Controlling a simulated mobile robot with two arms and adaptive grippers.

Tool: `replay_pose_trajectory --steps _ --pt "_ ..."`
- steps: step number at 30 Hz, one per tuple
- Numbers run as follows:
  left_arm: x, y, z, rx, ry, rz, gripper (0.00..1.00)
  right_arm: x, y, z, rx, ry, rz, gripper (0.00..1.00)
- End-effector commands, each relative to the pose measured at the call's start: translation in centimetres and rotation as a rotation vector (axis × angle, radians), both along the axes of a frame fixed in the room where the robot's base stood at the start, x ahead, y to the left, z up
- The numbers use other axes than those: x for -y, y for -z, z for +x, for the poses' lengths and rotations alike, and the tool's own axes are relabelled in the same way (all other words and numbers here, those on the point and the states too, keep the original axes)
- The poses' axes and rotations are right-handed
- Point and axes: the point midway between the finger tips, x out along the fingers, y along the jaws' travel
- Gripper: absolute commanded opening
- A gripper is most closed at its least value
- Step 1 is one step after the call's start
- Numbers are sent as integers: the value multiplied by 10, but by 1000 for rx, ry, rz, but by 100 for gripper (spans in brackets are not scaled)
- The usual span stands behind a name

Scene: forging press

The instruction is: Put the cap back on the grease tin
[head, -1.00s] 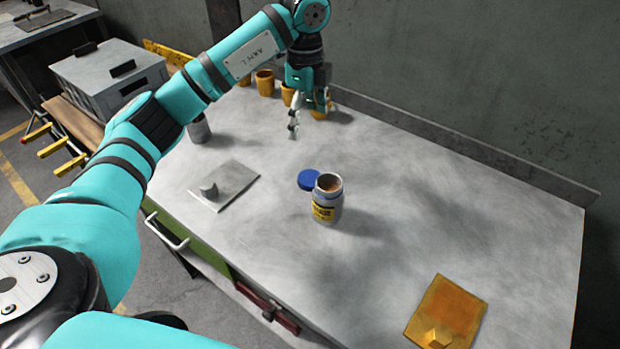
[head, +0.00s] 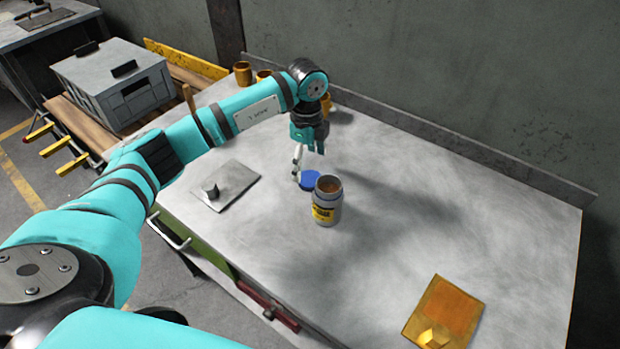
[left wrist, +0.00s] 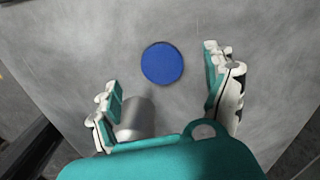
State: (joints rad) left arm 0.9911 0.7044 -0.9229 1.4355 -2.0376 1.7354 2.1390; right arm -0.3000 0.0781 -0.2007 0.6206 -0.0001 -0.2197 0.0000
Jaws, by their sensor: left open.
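The blue cap (head: 311,179) lies flat on the grey bench, just behind and left of the grease tin. The grease tin (head: 327,203) stands upright and open, with a yellow label and brown grease inside. My left gripper (head: 306,160) is open and points down above the cap. In the left wrist view the cap (left wrist: 162,63) lies below and between the two spread fingers, with nothing held. A grey cylinder (left wrist: 135,118) shows beside the lower-left finger there; I cannot tell what it is. My right gripper is not in view.
A grey plate with a knob (head: 225,187) lies left of the tin. An orange-yellow plate with a block (head: 446,312) lies at the front right. Orange cups (head: 243,73) stand at the back edge. A low wall ledge (head: 470,150) runs behind. The bench's right half is mostly clear.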

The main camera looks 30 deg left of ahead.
Motion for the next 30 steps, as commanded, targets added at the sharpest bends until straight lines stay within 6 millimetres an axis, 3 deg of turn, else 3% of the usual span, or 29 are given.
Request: replay_pose_trajectory --steps 5,15,26,30 --pt "1 6 0 -3 0 -1 85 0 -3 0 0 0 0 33" --pt "3 50 0 -2 -1 0 85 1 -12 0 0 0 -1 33" --pt "3 52 1 0 0 0 85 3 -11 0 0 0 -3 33" --pt "3 52 1 0 0 0 68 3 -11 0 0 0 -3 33"
